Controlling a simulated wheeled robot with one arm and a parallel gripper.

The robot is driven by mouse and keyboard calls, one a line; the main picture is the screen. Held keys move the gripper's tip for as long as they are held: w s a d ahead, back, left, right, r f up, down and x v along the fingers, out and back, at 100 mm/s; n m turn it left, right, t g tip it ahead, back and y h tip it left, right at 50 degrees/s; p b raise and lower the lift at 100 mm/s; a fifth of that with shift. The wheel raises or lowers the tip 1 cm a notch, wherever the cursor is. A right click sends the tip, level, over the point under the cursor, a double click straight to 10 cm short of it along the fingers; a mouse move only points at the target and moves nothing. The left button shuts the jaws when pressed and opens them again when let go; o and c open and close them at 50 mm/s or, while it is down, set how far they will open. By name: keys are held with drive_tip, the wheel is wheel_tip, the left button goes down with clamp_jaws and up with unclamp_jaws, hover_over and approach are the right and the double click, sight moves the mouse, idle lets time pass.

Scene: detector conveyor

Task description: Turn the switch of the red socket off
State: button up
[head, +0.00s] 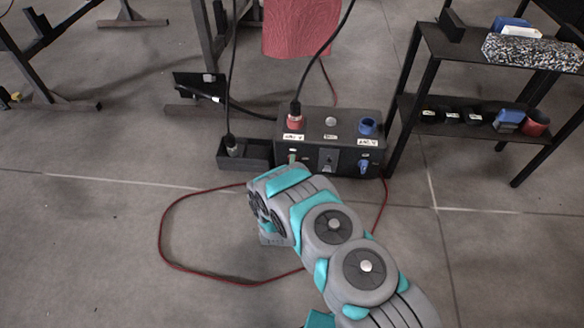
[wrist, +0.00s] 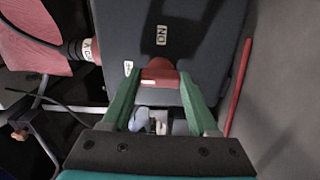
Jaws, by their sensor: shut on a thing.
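The dark socket box (head: 344,132) stands on the floor in the head view. The red socket (head: 295,122) is on its top left with a black-cabled plug in it. My gripper (wrist: 158,80) has its two green fingers shut on the red switch (wrist: 158,71), on the box's front face. A white ON label (wrist: 161,35) shows above the switch in the wrist view. The switch's exact angle is hard to tell. In the head view my arm and gripper hide the red switch. The blue switch (head: 363,167) and blue socket (head: 367,126) are on the box's right side.
A black tray (head: 260,165) adjoins the box on the left, with a plug in it. A dark shelf (head: 445,130) with several items stands close on the right. A red cable (head: 161,240) loops on the floor. Open floor lies in front.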

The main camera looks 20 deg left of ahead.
drive_tip(key=shift+n, duration=0.4)
drive_tip(key=o, duration=1.4)
drive_tip(key=shift+p+v, duration=0.4)
drive_tip(key=shift+v, duration=3.5)
drive_tip(key=shift+s, duration=0.1)
